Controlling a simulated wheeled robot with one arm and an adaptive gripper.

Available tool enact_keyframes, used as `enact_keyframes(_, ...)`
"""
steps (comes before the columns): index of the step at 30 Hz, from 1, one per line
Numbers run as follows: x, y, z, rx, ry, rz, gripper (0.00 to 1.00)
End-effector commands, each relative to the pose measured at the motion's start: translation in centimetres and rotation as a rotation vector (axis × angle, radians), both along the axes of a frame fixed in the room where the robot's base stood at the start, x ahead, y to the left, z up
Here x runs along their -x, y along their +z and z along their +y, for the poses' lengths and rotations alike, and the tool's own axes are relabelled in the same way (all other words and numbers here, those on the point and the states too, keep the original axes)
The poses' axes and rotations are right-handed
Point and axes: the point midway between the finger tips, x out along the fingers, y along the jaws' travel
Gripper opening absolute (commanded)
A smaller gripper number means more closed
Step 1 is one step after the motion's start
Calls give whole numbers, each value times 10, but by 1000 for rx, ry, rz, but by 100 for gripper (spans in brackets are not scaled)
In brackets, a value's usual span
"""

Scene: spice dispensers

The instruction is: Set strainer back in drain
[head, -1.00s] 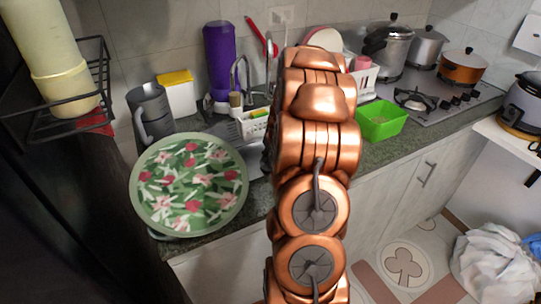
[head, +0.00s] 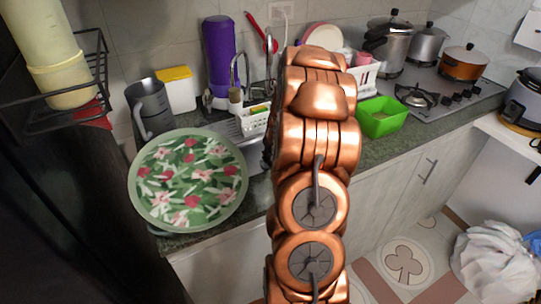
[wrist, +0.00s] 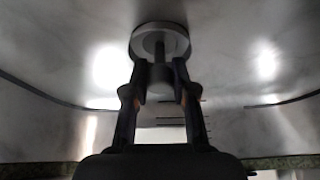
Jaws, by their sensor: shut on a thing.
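In the wrist view, a round grey strainer (wrist: 144,42) with a thick stem is at the top middle, against the shiny metal sink (wrist: 225,65). My gripper (wrist: 160,72) is shut on the stem, one dark finger on each side. The disc is just beyond the fingertips. The drain opening cannot be made out, and I cannot tell whether the disc sits in it or is apart from it. In the head view my copper arm covers most of the sink, and the gripper and strainer are hidden behind it.
A large floral plate (head: 188,180) lies on the counter left of my arm. A white rack (head: 252,122) and the tap (head: 239,75) stand behind the sink. A green bin (head: 383,117) is on the right, with the stove and pots beyond.

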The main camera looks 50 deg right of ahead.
Motion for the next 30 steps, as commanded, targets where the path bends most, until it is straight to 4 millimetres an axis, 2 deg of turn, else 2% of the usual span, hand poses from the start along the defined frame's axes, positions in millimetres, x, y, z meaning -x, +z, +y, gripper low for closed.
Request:
enact_keyframes(1,0,-1,1,-2,0,2,29)
enact_keyframes(9,0,-1,1,-2,0,2,55)
enact_keyframes(20,0,3,0,-1,0,1,55)
enact_keyframes(23,0,13,0,-1,0,1,55)
enact_keyframes(30,-1,57,-1,3,0,-3,55)
